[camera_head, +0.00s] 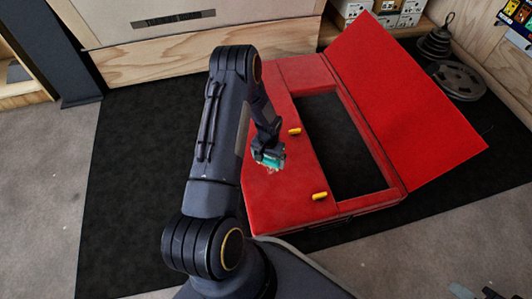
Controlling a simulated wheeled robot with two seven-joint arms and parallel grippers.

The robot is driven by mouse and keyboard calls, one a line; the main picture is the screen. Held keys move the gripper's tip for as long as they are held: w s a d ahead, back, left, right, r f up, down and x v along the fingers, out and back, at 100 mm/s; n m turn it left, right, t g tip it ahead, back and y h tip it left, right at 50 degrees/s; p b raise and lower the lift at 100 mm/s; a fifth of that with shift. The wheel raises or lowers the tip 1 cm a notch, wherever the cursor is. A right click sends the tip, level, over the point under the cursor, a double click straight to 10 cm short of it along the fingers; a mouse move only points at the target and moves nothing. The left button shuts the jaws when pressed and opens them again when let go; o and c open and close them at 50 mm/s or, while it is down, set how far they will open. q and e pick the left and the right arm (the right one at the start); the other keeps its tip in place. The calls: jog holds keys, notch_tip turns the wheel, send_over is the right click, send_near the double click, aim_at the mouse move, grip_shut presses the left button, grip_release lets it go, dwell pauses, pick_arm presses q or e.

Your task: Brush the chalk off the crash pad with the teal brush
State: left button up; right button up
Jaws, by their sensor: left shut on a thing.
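The red crash pad (290,198) lies on a dark mat, with a rectangular black area (342,145) framed inside it. A red flap (400,95) slants up along its right side. My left gripper (266,148) is shut on the teal brush (270,158), over the left part of the pad. The brush is small and partly hidden by the fingers. I cannot tell whether its bristles touch the pad. Chalk does not show clearly. Dark parts at the bottom right edge may be my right gripper (476,292), mostly cut off.
Two yellow pieces (295,131) (319,196) sit on the pad's left part. A dark ringed stack (436,42) and grey discs (460,80) stand behind the flap. Boxes (350,8) and a wooden cabinet (190,55) line the back. The mat left of my arm is clear.

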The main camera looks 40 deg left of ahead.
pick_arm(q)
jog(key=shift+r+p, duration=0.45)
jog(key=shift+r, duration=0.6)
